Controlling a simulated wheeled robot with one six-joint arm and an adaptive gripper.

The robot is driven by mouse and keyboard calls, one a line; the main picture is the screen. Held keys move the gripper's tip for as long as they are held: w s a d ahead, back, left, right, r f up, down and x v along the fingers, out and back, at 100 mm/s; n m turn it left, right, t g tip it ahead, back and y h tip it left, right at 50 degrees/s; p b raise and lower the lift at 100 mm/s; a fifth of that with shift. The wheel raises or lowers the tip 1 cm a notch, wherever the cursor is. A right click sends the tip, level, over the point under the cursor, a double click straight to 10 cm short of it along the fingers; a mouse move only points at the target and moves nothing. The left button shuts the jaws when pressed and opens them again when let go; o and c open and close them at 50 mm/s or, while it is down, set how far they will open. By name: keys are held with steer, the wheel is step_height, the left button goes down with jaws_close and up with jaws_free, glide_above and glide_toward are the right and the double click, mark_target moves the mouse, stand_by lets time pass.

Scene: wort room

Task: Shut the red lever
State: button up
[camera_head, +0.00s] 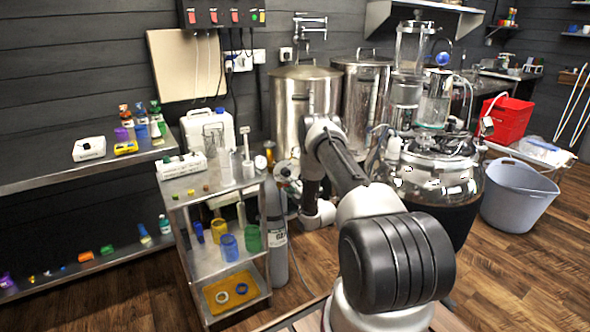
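I cannot make out a red lever for certain. Small red parts (191,16) show on the dark control box at the top left, but their shape is too small to tell. Two steel kettles (303,105) stand at the back wall; their lower fronts are partly hidden by my arm. My arm rises from the bottom right, bends in front of the kettles, and drops to a wrist near the floor beside a grey gas cylinder. My gripper's fingers cannot be made out there, so whether they are open or shut does not show.
A steel shelf cart (224,267) with cups and bottles stands left of the grey gas cylinder (276,238). Shelves (60,172) with small bottles line the left wall. A round steel vessel, a grey tub (517,196) and a red crate (506,119) stand right. Wooden floor is clear at lower right.

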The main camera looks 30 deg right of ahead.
steer(key=s+f+m+g+h, duration=0.1)
steer(key=s+f+m+g, duration=0.95)
steer(key=s+m, duration=0.5)
steer(key=a+r+m, duration=0.1)
steer(key=a+r, duration=0.2)
steer(key=r, duration=1.4)
steer(key=a+r+m+h, duration=0.1)
steer(key=a+r, duration=0.2)
steer(key=r, duration=1.5)
steer(key=shift+s+r, duration=0.25)
steer(key=shift+s, duration=0.2)
